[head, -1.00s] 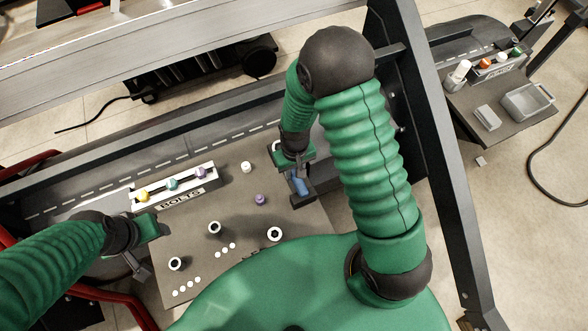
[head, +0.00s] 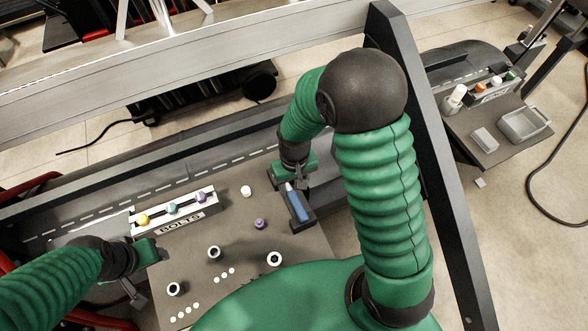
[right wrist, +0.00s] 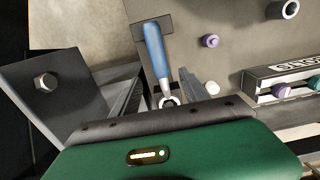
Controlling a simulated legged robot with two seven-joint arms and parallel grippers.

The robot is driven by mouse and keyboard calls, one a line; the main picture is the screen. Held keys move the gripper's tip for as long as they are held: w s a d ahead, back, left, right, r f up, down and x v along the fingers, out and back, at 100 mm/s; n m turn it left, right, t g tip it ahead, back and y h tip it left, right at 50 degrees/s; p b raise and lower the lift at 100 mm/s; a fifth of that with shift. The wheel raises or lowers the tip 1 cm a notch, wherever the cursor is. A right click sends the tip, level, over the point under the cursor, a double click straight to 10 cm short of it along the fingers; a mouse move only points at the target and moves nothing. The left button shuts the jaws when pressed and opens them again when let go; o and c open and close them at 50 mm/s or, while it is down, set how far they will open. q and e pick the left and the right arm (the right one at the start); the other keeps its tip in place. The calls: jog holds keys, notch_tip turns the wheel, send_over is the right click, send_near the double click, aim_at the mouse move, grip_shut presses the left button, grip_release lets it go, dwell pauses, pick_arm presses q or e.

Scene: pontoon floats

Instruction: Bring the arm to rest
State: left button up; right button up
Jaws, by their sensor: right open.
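A blue-handled tool (head: 297,203) lies in a small dark holder (head: 303,225) at the right side of the grey work board. My right gripper (head: 299,184) is open and just above the far end of the tool. In the right wrist view the blue handle (right wrist: 155,48) points away, and its metal ring end shows between the open fingers (right wrist: 161,92). The fingers look apart from the tool. My left gripper (head: 136,292) hangs at the board's left edge, with nothing seen in it; its jaws are too small to read.
A rack labelled BOLTS (head: 182,222) holds yellow, teal and purple knobs. A white piece (head: 245,190), a purple knob (head: 259,223) and several black-ringed sockets sit on the board (head: 235,245). A dark upright beam (head: 437,150) stands close to my right arm.

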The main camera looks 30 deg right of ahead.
notch_tip(320, 180, up, 9)
jog(key=s+r+t, duration=0.1)
jog(key=s+t, duration=0.1)
jog(key=s, duration=0.4)
jog(key=shift+a+r+n+t+p, duration=0.15)
jog(key=shift+r+n+t+p, duration=0.05)
jog(key=shift+n+t+p, duration=0.1)
jog(key=shift+s, duration=0.2)
jog(key=shift+w, duration=0.1)
dwell(0.3)
